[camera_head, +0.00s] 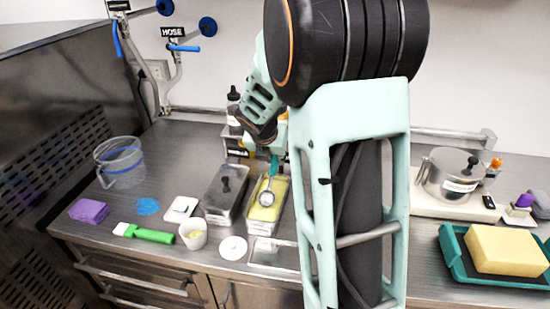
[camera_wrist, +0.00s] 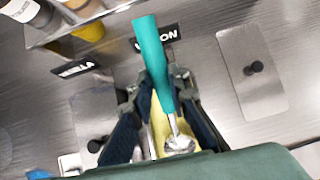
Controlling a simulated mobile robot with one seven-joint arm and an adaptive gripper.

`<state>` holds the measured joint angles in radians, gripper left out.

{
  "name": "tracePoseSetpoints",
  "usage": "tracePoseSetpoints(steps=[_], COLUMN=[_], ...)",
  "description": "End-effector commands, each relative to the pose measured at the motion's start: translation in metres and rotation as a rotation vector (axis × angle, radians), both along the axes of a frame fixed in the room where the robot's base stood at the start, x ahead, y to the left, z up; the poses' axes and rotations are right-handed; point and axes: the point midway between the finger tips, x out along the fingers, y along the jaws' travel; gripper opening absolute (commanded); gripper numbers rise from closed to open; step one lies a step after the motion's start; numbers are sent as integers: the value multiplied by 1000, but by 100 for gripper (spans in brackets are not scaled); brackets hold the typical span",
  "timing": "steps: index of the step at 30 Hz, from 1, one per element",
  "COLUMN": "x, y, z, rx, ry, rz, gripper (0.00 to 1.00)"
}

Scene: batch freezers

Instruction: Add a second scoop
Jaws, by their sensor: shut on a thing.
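My gripper (camera_head: 273,146) is shut on the teal handle of an ice-cream scoop (camera_wrist: 150,50). In the wrist view its fingers (camera_wrist: 165,125) sit on either side of the handle. The scoop's round metal bowl (camera_head: 266,198) hangs down over an open metal pan (camera_head: 262,229) of yellow ice cream (camera_head: 258,212). I cannot tell whether the bowl touches the ice cream or holds any. A small white cup (camera_head: 193,235) with something pale yellow inside stands at the front left. A lidded metal pan (camera_head: 225,190) stands just left of the open one.
A white disc (camera_head: 233,248), a green-handled spatula (camera_head: 145,234), a white scale-like block (camera_head: 181,209), a purple sponge (camera_head: 89,211) and a clear jug (camera_head: 120,163) occupy the left counter. Bottles (camera_head: 233,108) stand behind the pans. A metal pot (camera_head: 449,174) and teal tray (camera_head: 456,262) are at right.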

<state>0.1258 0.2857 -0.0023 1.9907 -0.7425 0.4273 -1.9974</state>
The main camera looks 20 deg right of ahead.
Motion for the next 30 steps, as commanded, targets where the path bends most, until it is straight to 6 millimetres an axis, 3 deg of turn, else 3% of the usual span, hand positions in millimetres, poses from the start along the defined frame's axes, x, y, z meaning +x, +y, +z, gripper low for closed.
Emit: tracePoseSetpoints(steps=[3,21,30], x=[-2,-34,-32], y=[1,27,25], z=[-10,-8,-5], rx=[0,0,20], ry=[0,-2,29], rz=[0,2,0], gripper=[0,0,0])
